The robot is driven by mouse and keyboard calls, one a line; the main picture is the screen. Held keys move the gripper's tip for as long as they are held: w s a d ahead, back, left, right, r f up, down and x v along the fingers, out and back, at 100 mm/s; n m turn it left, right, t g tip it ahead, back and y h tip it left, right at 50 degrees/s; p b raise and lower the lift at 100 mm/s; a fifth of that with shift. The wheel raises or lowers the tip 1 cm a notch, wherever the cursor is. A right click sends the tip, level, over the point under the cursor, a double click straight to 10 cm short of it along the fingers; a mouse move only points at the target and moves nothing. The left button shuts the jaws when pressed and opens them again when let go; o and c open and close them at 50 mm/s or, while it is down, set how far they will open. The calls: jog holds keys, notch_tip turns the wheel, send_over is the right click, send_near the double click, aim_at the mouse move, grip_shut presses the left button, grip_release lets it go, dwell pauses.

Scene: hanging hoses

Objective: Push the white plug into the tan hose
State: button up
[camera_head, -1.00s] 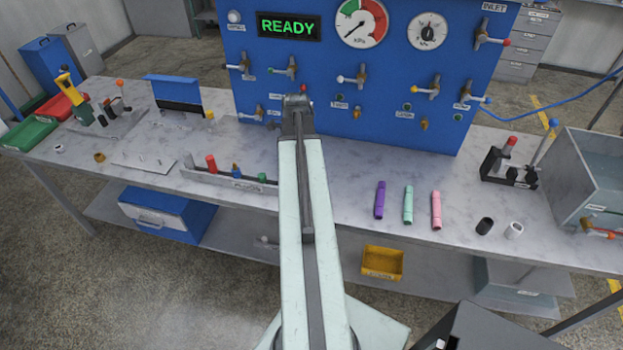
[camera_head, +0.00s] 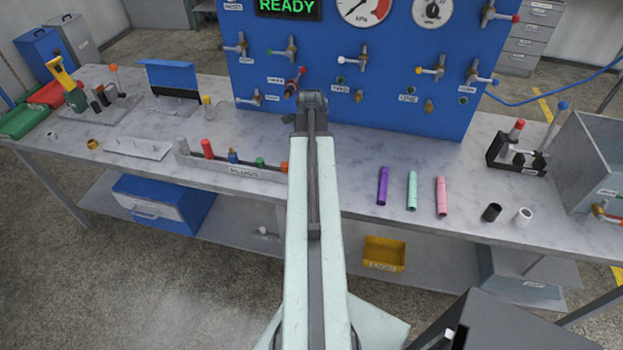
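My arm reaches up the middle of the picture to a dark joint. My gripper does not show; it is hidden or out of view beyond that joint. I cannot make out for sure a white plug or a tan hose. A pale grey-white peg (camera_head: 183,146) stands at the left end of the plug rack (camera_head: 252,173), beside red, blue, green and orange plugs. A short white cylinder (camera_head: 524,216) stands at the right of the bench. A small tan-brown ring (camera_head: 92,144) lies at the left.
The blue panel (camera_head: 395,110) with valves and gauges stands at the back of the grey bench (camera_head: 340,185). Purple (camera_head: 382,186), mint (camera_head: 412,191) and pink (camera_head: 441,197) tubes lie right of my arm, near a black cylinder (camera_head: 492,212). A clamp fixture (camera_head: 515,152) and tank (camera_head: 597,165) are farther right.

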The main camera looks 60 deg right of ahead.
jog(key=shift+f, duration=0.7)
jog(key=shift+r, duration=0.2)
grip_shut()
jog(key=shift+r, duration=0.1)
